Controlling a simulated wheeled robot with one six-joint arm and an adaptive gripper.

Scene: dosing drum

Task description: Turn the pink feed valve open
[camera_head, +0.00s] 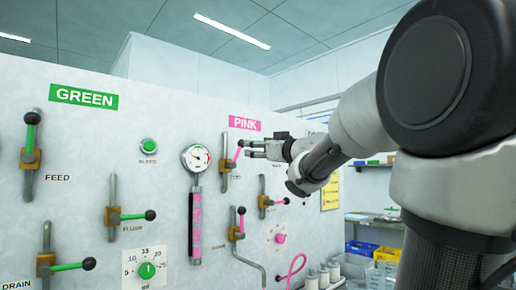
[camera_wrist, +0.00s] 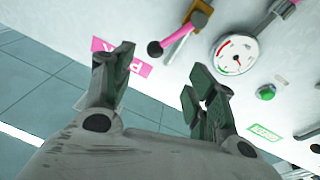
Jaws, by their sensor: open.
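The pink feed valve (camera_head: 226,166) is on the white panel, below the pink PINK sign. Its pink lever (camera_head: 238,154) slants up and right from the brass body in the head view. The wrist view shows the lever (camera_wrist: 180,37), its black knob (camera_wrist: 155,48) and the brass body (camera_wrist: 201,17). My gripper (camera_head: 246,149) points left beside the lever in the head view and overlaps its knob end. In the wrist view my gripper (camera_wrist: 158,73) is open and empty, with the knob just beyond the fingertips. I cannot tell whether a finger touches it.
A second pink-levered valve (camera_head: 237,225) is below. A gauge (camera_head: 197,158) with a pink-marked sight tube is left. Green-levered valves (camera_head: 30,152) are further left. A pink hose (camera_head: 293,268) and small canisters stand below right. The PINK sign (camera_wrist: 138,66) is partly behind a finger.

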